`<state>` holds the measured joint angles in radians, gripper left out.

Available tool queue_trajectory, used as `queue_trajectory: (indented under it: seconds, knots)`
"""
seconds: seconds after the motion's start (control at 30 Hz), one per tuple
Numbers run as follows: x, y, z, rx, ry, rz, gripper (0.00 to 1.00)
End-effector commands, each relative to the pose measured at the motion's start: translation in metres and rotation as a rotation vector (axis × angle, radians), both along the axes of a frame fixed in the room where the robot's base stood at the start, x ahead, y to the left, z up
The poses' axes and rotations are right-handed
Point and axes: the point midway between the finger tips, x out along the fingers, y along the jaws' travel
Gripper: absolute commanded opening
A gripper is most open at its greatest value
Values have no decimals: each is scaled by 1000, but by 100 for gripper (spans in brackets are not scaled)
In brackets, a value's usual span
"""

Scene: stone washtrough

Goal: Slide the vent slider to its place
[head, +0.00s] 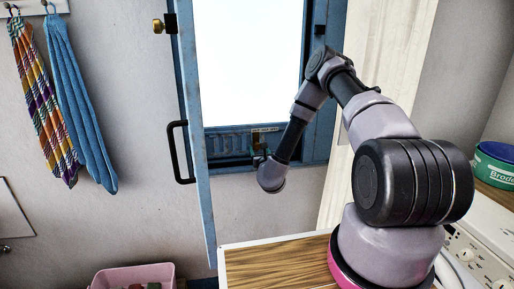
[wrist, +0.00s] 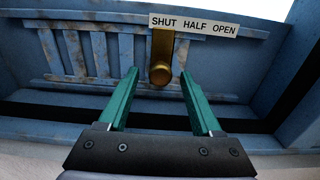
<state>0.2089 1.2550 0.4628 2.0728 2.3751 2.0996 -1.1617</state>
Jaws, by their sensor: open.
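The vent slider is a brass plate (wrist: 163,46) with a round brass knob (wrist: 160,75) on the blue slotted vent (wrist: 85,55). The plate stands under the word SHUT on the white label (wrist: 194,25), which reads SHUT HALF OPEN. My gripper (wrist: 158,78) has two green fingers, open, one on each side of the knob in the wrist view. Gaps show between knob and both fingers, so nothing is gripped. How deep the knob sits between the tips I cannot tell. In the head view my gripper (head: 260,157) is small at the vent (head: 228,142), partly covering the slider.
The blue door or window leaf (head: 193,130) stands open to the left, with a black handle (head: 178,152). Towels (head: 78,105) hang at left. A wooden top (head: 270,265) and pink tub (head: 133,277) lie in front. A blue ledge (wrist: 60,112) runs below the vent.

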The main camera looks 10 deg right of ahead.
Motion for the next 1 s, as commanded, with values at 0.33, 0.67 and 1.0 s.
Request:
queue_trajectory:
  seconds: [0.33,0.67,1.0]
  knots:
    - [26,0,0,0,-1,1,66]
    - [26,0,0,0,0,1,16]
    - [26,0,0,0,0,1,0]
